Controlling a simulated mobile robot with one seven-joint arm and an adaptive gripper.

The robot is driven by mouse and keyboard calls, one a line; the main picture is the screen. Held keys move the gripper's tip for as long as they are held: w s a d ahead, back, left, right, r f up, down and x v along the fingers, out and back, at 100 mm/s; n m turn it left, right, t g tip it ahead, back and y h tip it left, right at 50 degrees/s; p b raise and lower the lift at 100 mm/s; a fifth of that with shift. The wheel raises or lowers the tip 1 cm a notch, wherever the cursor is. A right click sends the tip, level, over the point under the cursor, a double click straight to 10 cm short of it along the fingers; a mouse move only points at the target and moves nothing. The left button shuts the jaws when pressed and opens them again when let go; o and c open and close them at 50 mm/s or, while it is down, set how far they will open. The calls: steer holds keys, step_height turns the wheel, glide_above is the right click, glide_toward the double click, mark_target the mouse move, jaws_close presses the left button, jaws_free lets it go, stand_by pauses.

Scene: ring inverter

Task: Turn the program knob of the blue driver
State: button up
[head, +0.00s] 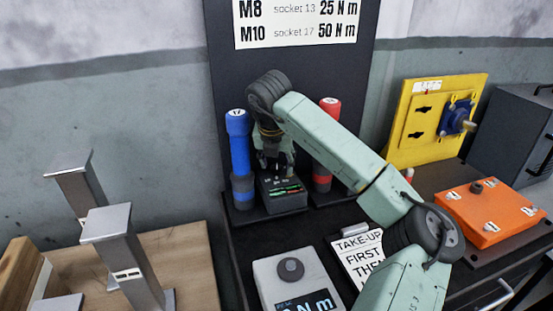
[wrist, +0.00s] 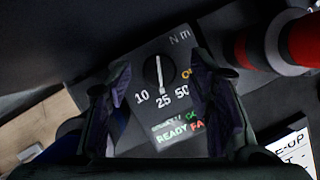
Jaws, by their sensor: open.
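The blue driver (head: 239,150), marked 17, stands upright at the left of a dark stand. A dark control box (head: 284,197) with a small lit display sits to its right. In the wrist view the box face carries a round black program knob (wrist: 158,73) with a white pointer line, lying toward the 25 mark between 10 and 50. My gripper (head: 271,164) is above the box, fingers down. In the wrist view its open fingers (wrist: 160,85) appear on either side of the knob, with nothing between them touching it visibly. I cannot tell the height gap.
A red driver (head: 324,145) stands just right of the box, close to my arm. A grey meter (head: 291,278) with a knob and a sign (head: 358,252) lie in front. A yellow panel (head: 430,120) and an orange box (head: 490,213) are at right; metal posts (head: 120,250) at left.

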steer(key=shift+f, duration=0.15)
steer(key=shift+c, duration=0.5)
jaws_close()
